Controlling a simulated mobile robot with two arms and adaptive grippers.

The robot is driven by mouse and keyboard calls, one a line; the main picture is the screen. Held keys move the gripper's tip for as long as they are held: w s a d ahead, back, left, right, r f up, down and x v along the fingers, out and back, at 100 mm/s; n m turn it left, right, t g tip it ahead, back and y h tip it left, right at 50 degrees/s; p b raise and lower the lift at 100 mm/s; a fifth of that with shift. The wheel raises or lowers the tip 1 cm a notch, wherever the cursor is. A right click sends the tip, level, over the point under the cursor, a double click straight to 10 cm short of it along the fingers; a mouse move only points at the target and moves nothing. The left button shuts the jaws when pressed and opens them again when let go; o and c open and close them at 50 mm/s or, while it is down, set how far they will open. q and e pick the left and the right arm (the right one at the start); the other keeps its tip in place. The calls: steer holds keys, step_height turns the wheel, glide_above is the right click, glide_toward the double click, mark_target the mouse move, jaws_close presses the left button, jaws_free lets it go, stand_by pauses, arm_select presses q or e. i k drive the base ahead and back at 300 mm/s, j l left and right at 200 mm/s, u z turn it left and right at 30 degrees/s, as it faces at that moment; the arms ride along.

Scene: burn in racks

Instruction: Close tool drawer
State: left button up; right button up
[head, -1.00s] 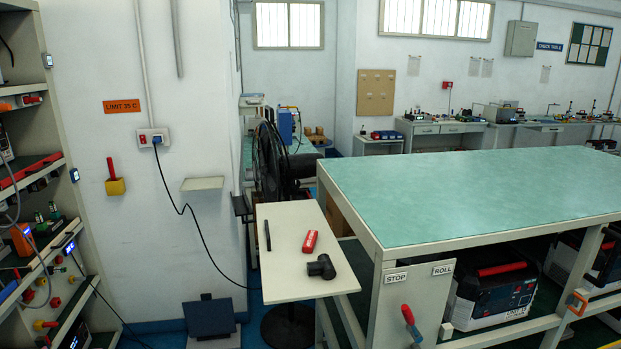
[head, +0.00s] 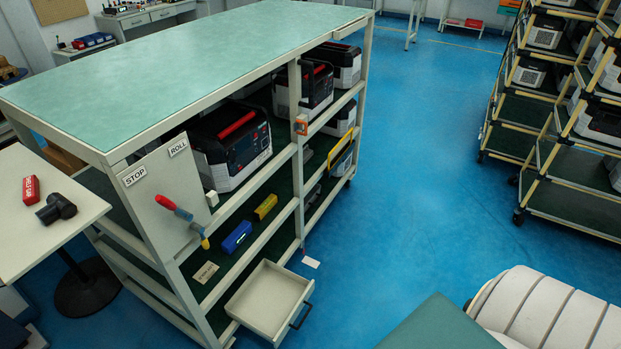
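The tool drawer (head: 268,302) is pulled out low on the front side of the green-topped workbench (head: 190,55). It is a light, shallow box that looks empty, with a dark handle (head: 303,315) on its outer end facing right. Its back end meets the bench frame near the bottom shelf. Neither of my grippers shows in the head view.
Blue floor (head: 420,150) is open to the right of the drawer. Wheeled racks (head: 570,120) stand at the right. A white ribbed object (head: 550,310) and a green surface (head: 437,325) fill the bottom right. A small side table (head: 35,225) stands left, holding a red item (head: 31,190).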

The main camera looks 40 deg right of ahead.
mark_target(274, 301)
steer(key=z, duration=1)
